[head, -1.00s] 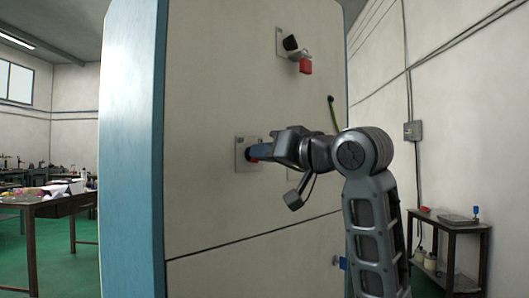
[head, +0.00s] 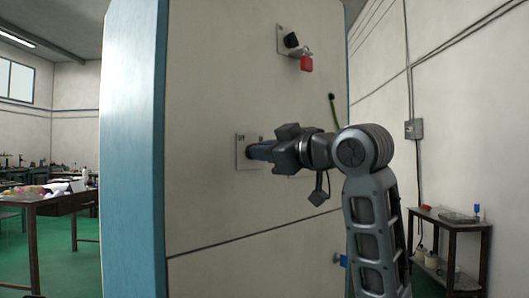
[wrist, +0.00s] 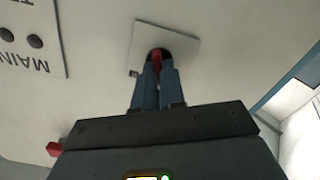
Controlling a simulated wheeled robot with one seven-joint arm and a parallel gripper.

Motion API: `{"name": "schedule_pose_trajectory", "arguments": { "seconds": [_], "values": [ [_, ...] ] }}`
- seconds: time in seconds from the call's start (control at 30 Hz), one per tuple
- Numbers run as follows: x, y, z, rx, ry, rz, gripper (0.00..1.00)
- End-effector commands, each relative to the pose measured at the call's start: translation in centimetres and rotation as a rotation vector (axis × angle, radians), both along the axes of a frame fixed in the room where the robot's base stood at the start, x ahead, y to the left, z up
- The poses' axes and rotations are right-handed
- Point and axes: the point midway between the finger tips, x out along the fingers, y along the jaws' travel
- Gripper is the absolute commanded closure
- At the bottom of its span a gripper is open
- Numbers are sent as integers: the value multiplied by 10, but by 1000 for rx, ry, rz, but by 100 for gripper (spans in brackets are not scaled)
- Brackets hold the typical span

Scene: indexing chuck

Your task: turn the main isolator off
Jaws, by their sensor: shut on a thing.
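The isolator's pale square plate (head: 242,157) is on the front of the cabinet, left of my gripper (head: 258,152) in the head view. In the wrist view the plate (wrist: 183,43) shows a dark round boss with a red handle (wrist: 157,62) standing from it. My gripper (wrist: 157,78) is shut on this red handle, one blue-grey finger on each side. The fingers hide most of the handle, and its exact angle is hard to tell. A plate lettered MAIN (wrist: 30,40) appears inverted at the upper left of the wrist view.
Higher on the cabinet is another plate (head: 282,33) with a black knob (head: 291,40) and a red padlock (head: 306,63). A green lever (head: 332,108) is to its right. A small trolley (head: 450,222) stands at right, and a workbench (head: 50,205) at left.

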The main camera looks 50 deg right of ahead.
Motion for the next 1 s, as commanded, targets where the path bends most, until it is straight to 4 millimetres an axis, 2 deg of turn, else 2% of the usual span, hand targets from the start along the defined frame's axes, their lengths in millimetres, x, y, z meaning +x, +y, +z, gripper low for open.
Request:
{"name": "schedule_pose_trajectory", "arguments": {
  "seconds": [0.67,0.7,0.93,1.0],
  "values": [
    [0,0,-1,-66,10,1,100],
    [0,0,-1,-66,10,1,89],
    [0,0,-1,-65,9,0,67],
    [0,0,0,-65,9,0,65]
  ]
}}
